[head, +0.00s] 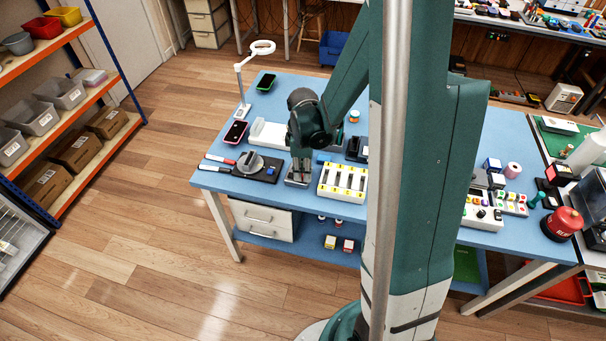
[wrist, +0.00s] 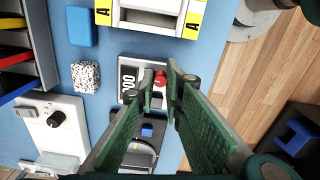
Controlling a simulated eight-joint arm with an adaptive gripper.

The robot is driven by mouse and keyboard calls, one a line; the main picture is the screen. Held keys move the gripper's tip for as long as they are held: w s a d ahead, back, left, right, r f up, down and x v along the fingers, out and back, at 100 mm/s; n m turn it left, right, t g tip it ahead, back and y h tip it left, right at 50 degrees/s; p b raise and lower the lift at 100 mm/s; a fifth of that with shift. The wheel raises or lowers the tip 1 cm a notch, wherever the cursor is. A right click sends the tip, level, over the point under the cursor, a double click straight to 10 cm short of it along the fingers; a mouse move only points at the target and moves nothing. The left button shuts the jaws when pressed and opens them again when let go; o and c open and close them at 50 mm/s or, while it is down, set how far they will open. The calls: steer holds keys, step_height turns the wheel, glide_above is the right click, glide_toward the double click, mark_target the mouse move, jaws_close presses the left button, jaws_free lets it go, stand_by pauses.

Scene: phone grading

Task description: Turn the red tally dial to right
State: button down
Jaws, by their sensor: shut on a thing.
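The red tally dial (wrist: 160,77) sits on a small grey counter unit (wrist: 128,68) with a dark number strip, seen in the wrist view. My gripper (wrist: 160,74) reaches down over the unit, one green finger on each side of the dial, closed on it. The fingertips hide part of the dial, and its pointer direction cannot be made out. In the head view my gripper (head: 298,174) is over the counter unit (head: 296,184) near the front edge of the blue table; the dial is hidden there.
A white rack with yellow ends (head: 343,182) stands close on the right. A black base with a round grey plate (head: 250,164) is close on the left. A blue block (wrist: 81,27) and a speckled block (wrist: 86,76) lie behind. The table's front edge is near.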

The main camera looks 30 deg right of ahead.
stand_by(0.4)
steer(key=c, duration=2.4)
jaws_free()
steer(key=shift+r, duration=0.1)
steer(key=shift+r, duration=5.95)
